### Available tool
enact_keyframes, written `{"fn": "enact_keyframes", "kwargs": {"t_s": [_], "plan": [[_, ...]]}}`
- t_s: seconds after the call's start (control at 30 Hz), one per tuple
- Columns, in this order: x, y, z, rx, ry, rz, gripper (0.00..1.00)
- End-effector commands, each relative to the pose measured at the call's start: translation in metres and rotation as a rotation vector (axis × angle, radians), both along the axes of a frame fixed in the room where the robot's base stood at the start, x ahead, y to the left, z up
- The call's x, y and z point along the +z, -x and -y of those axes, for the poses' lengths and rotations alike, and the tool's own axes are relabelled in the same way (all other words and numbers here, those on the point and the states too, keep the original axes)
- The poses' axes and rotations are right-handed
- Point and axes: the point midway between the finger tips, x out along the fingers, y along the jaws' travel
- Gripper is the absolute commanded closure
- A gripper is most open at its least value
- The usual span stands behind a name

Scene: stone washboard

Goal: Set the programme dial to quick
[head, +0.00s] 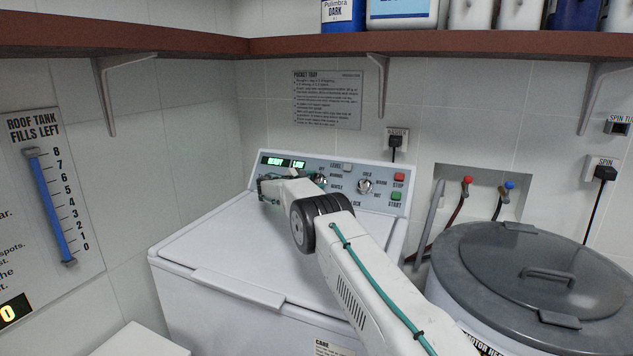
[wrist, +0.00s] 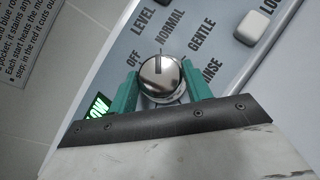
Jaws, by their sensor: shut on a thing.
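The programme dial (wrist: 160,76) is a round silver knob on the washer's blue-grey panel. In the wrist view my gripper (wrist: 162,90) has its teal fingers closed on both sides of it. A dark mark on the knob's face points up, roughly at NORMAL and a little towards OFF. GENTLE and RINSE show to the right of it; no QUICK label can be read, and the lower part of the scale is hidden by my gripper. In the head view the dial (head: 321,178) is mostly hidden behind my gripper at the panel's left-middle.
The white washer (head: 205,240) has a closed lid below my arm. A second dial (head: 365,185), a red STOP button (head: 398,177) and a green START button (head: 396,196) sit to the right. A grey-lidded spinner (head: 470,245) stands right of my arm; a shelf (head: 470,45) runs above.

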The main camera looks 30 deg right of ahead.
Motion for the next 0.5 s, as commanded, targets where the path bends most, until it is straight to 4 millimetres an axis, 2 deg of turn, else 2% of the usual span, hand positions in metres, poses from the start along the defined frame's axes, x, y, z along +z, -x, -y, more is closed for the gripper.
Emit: {"fn": "enact_keyframes", "kwargs": {"t_s": [0.03,0.5], "plan": [[-0.0023,-0.0018,-0.0043,-0.006,-0.012,0.011,0.74],[-0.0009,-0.0022,-0.0043,-0.061,-0.057,0.07,0.74]]}}
